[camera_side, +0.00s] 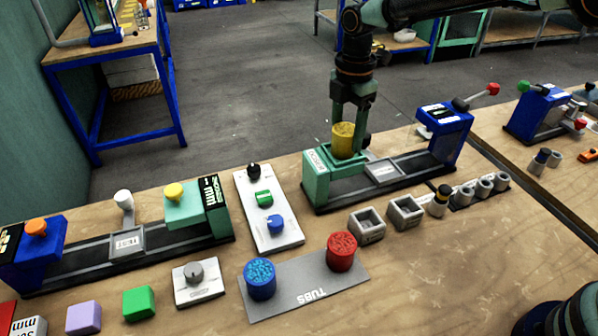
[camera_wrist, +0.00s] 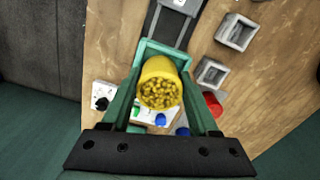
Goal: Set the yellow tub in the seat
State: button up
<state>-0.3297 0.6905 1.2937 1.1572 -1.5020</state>
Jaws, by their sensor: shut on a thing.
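The yellow tub (camera_side: 343,140) is upright between the fingers of my gripper (camera_side: 352,122), which is shut on it. In the wrist view the yellow tub (camera_wrist: 160,84) shows its open top with yellow pellets, between the two green fingers of my gripper (camera_wrist: 161,95). The tub is at the green seat (camera_side: 318,172) at the left end of the right-hand press. The green seat's rim (camera_wrist: 165,47) frames the tub in the wrist view. I cannot tell whether the tub's bottom touches the seat's floor.
A grey mat marked TUBS (camera_side: 312,296) holds a blue tub (camera_side: 260,279) and a red tub (camera_side: 341,251). A panel with knobs (camera_side: 268,210) stands left of the press. Two grey square holders (camera_side: 367,225) are in front. A second press (camera_side: 127,243) lies at left.

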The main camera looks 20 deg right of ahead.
jog(key=o, duration=1.5)
notch_tip(320, 180, up, 11)
jog(key=s+d+r+m+t, duration=0.1)
jog(key=s+d+r+m, duration=0.3)
jog(key=d+r+m, duration=0.15)
jog(key=s+d+f+m+t, duration=0.1)
jog(key=s+d+m, duration=0.2)
jog(key=s+m, duration=0.2)
jog(key=s+d+f+m+t, duration=0.2)
jog(key=s+d+m, duration=0.2)
jog(key=s+m, duration=0.1)
jog(key=s+d+f+m+t, duration=0.1)
jog(key=s+d+f+m, duration=0.1)
jog(key=s+d+m, duration=0.2)
jog(key=shift+s+m+t, duration=0.3)
jog(key=shift+s+m, duration=0.45)
jog(key=shift+s, duration=0.1)
